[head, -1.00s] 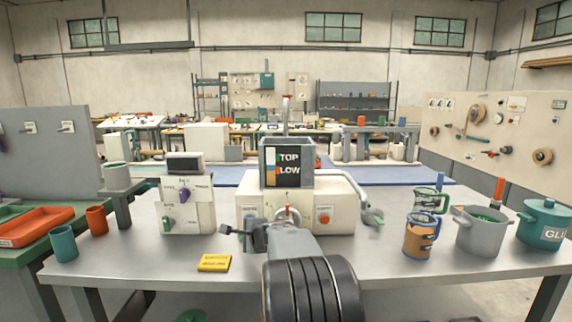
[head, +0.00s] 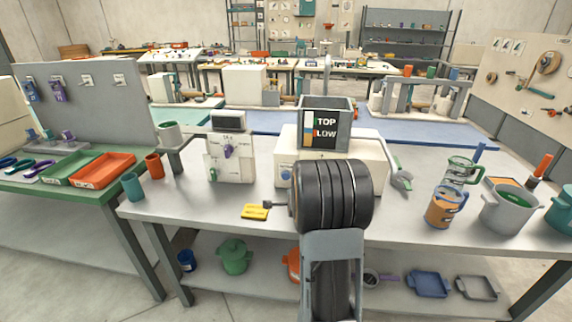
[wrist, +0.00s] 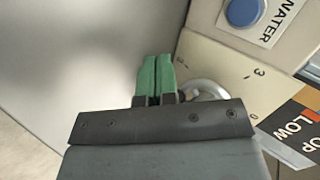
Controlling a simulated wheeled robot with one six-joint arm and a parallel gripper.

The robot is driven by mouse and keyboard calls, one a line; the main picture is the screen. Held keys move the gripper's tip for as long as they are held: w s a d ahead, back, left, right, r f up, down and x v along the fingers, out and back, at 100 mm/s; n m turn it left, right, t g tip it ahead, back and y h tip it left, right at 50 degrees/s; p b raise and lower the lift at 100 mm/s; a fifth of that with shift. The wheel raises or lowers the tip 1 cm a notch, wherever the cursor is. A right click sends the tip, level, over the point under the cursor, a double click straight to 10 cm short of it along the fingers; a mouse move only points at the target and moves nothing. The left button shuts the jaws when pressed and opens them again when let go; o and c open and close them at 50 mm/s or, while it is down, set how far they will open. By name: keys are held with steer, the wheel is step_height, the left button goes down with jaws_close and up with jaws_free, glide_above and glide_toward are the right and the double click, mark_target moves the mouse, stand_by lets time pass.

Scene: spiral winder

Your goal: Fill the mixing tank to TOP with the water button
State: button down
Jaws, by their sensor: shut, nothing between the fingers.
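The mixing tank (head: 340,103) is a grey open box on a cream machine housing (head: 373,160). Its front panel reads TOP and LOW beside a narrow coloured strip; the level in it is too small to tell. The blue water button (head: 286,174) is on the housing front, left of my arm. In the wrist view the blue button (wrist: 243,11) sits beside the word WATER, at the upper right. My gripper (wrist: 157,78) has green fingertips, shut and empty, apart from the button.
A yellow block (head: 255,212) lies on the table near my gripper. A cream dial box (head: 230,157) stands left of the housing. Jugs (head: 445,207) and a grey pot (head: 508,210) stand at right. My arm hides the housing's lower front.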

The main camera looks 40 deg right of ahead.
mark_target(286, 176)
steer(key=r+t+p, duration=0.1)
steer(key=w+r+p, duration=0.1)
steer(key=p, duration=0.1)
steer(key=shift+a+r+t+y+p, duration=0.2)
steer(key=shift+t+y+p, duration=0.1)
steer(key=shift+t, duration=0.1)
steer(key=a+y+p, duration=0.1)
steer(key=a+t+y+p, duration=0.1)
steer(key=a, duration=0.1)
steer(key=w+a+t+y+p, duration=0.1)
steer(key=p, duration=0.1)
steer(key=shift+a+r, duration=0.15)
steer(key=shift+r, duration=0.25)
steer(key=shift+s+a+t+y+p, duration=0.1)
steer(key=shift+a+t+y+p, duration=0.2)
steer(key=shift+a+y, duration=0.35)
steer(key=shift+d, duration=0.1)
steer(key=w+d, duration=0.4)
steer(key=shift+w+d, duration=0.2)
steer(key=shift+w, duration=0.2)
steer(key=shift+w+d+p, duration=0.5)
steer(key=shift+w+d, duration=0.25)
steer(key=shift+w+d+p, duration=0.2)
steer(key=shift+p, duration=0.15)
steer(key=shift+w+d, duration=0.15)
